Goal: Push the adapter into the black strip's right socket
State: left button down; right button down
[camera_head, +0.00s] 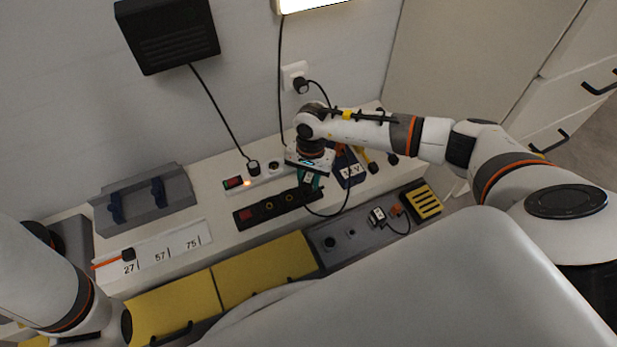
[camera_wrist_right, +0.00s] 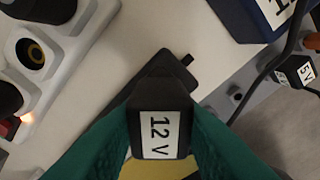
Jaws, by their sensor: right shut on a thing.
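The black strip (camera_head: 254,216) lies on the white shelf. It has a red switch at its left end and two round sockets showing; its right end is under my right gripper. My right gripper (camera_head: 309,181), with green fingers, is shut on a black adapter with a 12 V label (camera_wrist_right: 158,128). The adapter is above or at the strip's right end. In the right wrist view the strip (camera_wrist_right: 183,69) shows behind the adapter, which hides the socket; I cannot tell whether they touch. My left arm shows at lower left, its gripper out of view.
A white strip (camera_head: 268,178) with a lit switch and a plug lies behind the black one. A blue box (camera_head: 348,170) stands close right of my gripper. A 5 V adapter (camera_head: 377,215) sits on the grey lower panel (camera_head: 325,262). A black cable loops by the gripper.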

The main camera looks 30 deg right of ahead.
jog(key=shift+f, duration=0.25)
dwell(0.4)
jog(key=c, duration=1)
grip_release()
jog(key=shift+o, duration=0.2)
